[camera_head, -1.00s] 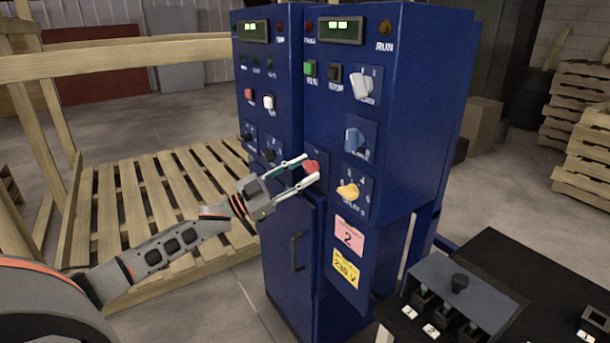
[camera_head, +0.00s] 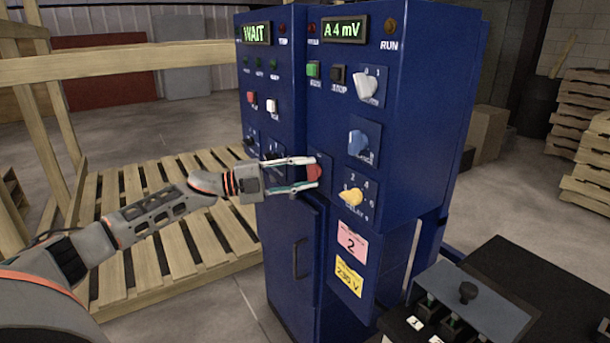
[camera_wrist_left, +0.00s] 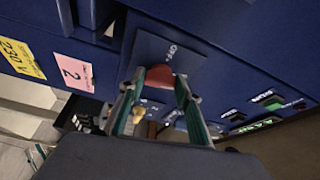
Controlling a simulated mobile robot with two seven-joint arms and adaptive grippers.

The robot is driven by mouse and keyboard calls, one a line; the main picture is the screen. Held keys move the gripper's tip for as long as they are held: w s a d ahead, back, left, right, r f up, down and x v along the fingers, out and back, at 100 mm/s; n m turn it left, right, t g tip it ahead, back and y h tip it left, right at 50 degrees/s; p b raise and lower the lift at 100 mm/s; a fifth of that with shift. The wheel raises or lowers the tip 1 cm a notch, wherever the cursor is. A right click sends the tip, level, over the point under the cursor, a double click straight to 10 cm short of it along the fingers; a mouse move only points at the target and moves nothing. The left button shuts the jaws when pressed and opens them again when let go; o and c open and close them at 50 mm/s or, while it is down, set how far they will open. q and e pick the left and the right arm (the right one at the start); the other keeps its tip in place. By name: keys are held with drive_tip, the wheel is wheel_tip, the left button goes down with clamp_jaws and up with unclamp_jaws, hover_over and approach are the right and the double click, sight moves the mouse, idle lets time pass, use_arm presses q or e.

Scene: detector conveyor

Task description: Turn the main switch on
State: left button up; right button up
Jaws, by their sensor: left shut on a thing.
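The main switch (camera_head: 314,173) is a red rotary knob on a small plate on the blue cabinet's right-hand front panel. My left gripper (camera_head: 316,172) reaches in from the left, with one finger above the knob and one below, shut on it.
The blue cabinet (camera_head: 388,235) has lit displays reading "WAIT" (camera_head: 257,33) and "A 4 mV" (camera_head: 345,29). A white knob (camera_head: 367,87), a blue knob (camera_head: 357,143) and a yellow knob (camera_head: 351,197) are close to my gripper. A grey control box (camera_head: 490,300) stands at lower right.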

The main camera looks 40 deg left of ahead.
use_arm(q)
drive_tip(key=shift+m, duration=1)
use_arm(e)
drive_tip(key=shift+f, duration=0.25)
drive_tip(key=shift+s, duration=0.1)
use_arm(q)
drive_tip(key=o, duration=1.1)
use_arm(e)
drive_tip(key=shift+r, duration=0.15)
use_arm(q)
drive_tip(key=shift+a, duration=0.1)
